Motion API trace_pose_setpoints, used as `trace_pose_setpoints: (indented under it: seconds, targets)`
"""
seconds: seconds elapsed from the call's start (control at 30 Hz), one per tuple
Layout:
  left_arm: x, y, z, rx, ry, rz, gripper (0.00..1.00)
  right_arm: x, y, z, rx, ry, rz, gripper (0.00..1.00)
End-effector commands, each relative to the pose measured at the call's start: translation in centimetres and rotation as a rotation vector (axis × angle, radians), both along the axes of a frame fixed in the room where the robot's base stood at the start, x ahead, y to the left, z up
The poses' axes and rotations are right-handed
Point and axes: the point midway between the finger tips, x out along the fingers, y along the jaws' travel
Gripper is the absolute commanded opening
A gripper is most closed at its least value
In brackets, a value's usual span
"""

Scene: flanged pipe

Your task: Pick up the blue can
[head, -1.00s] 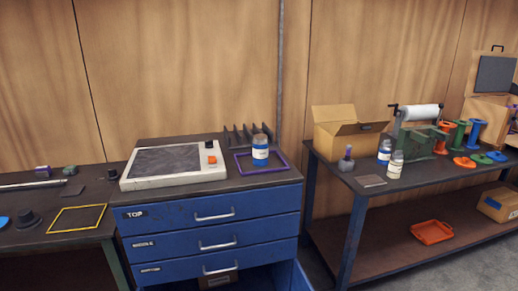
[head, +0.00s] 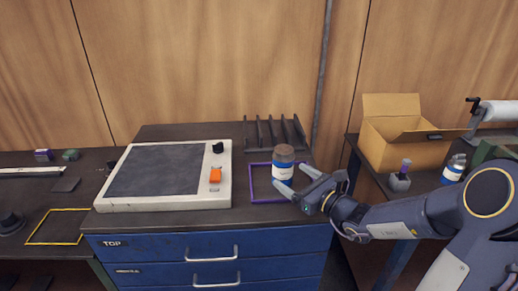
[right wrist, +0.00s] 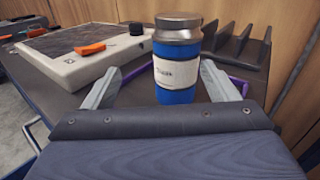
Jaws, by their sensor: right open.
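The blue can (head: 283,166), with a white label and a metallic brownish lid, stands upright inside the purple frame (head: 254,184) on top of the blue drawer cabinet. My right gripper (head: 294,181) reaches in from the right, its fingers close to the can's lower right side. In the right wrist view, the can (right wrist: 177,75) stands ahead between the two spread fingertips of the gripper (right wrist: 160,84). The gripper is open and empty; whether a finger touches the can is unclear. My left gripper is not in view.
A grey-topped device (head: 160,172) with an orange switch stands left of the can. A black slotted rack (head: 272,133) stands close behind it. A cardboard box (head: 402,140) and another blue-and-white container (head: 453,170) are on the right bench.

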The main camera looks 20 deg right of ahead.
Motion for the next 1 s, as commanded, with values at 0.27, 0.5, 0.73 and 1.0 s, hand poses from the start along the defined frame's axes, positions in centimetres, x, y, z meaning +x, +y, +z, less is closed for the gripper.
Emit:
trace_pose_setpoints:
  seconds: [0.27, 0.5, 0.73, 1.0]
  targets:
    - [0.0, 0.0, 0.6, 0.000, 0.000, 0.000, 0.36, 2.5, -0.8, -0.5, 0.061, 0.019, -0.054, 0.81]
    - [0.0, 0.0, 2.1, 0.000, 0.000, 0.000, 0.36, 5.6, -0.1, 0.0, 0.061, 0.018, -0.053, 0.81]
    - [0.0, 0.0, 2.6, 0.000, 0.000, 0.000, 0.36, 8.1, 0.7, -0.2, 0.058, 0.017, -0.052, 0.81]
    - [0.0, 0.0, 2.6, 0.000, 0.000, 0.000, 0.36, 8.2, 0.7, -0.3, 0.056, 0.017, -0.053, 0.78]
